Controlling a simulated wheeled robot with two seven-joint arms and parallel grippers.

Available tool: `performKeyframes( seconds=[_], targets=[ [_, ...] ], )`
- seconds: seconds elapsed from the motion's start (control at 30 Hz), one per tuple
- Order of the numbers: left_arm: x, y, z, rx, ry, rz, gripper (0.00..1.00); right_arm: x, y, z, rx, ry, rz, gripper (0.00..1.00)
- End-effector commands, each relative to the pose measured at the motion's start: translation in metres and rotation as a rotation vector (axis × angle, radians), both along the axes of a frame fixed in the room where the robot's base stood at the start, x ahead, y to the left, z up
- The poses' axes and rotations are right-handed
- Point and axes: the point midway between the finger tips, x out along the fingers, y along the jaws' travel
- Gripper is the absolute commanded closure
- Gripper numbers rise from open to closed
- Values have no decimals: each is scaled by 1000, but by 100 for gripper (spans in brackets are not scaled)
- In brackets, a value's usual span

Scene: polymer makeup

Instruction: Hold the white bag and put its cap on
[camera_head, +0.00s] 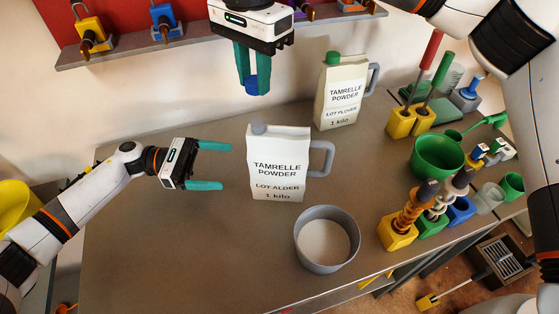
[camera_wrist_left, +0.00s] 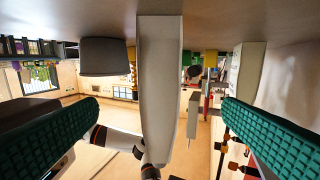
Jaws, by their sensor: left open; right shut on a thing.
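The white bag (camera_head: 275,185), lettered TAMRELLE POWDER, stands upright on the grey table with a grey handle on its right. Its grey spout (camera_head: 259,127) shows no cap. My left gripper (camera_head: 226,165) is open just left of the bag, fingers pointing at it and apart from it. In the left wrist view the bag's narrow side (camera_wrist_left: 160,85) appears between the two spread green fingers. My right gripper (camera_head: 253,88) points down above and behind the bag, shut on a blue cap (camera_head: 250,86) held in the air above the spout's height.
A similar white bag with a green cap (camera_head: 332,58) stands behind to the right. A grey bowl of white powder (camera_head: 326,210) sits in front. A green pot (camera_head: 437,158) and several coloured tool holders crowd the right. The table's left part is clear.

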Motion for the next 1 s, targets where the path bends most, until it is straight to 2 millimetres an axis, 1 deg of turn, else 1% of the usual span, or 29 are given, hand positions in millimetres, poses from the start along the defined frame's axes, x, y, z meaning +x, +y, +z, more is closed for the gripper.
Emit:
performKeyframes(
  seconds=[0.17, 0.27, 0.33, 0.47, 0.6, 0.8, 0.9, 1.0],
  targets=[
    [0, -1, 0, 0, 0, 0, 11, 0, 0, 0, 0, 0, 0, 92],
    [0, -6, 0, -1, -1, -1, 11, 0, 0, 0, 0, 0, 0, 92],
    [-1, -14, 1, -2, -1, -3, 11, 0, 0, 0, 0, 0, 0, 92],
    [-3, -35, 1, -1, -2, -3, 11, 0, 0, 0, 0, 0, 0, 92],
    [-5, -63, 1, -1, -1, -4, 11, 0, 0, 0, 0, 0, 0, 92],
    [-8, -97, 1, -2, -1, -2, 11, 0, 0, 0, 0, 0, 0, 92],
    [-8, -109, 0, -1, -1, -1, 11, 0, 0, 0, 0, 0, 0, 92],
    [-9, -116, 1, -1, -1, -1, 11, 0, 0, 0, 0, 0, 0, 92]
  ],
)
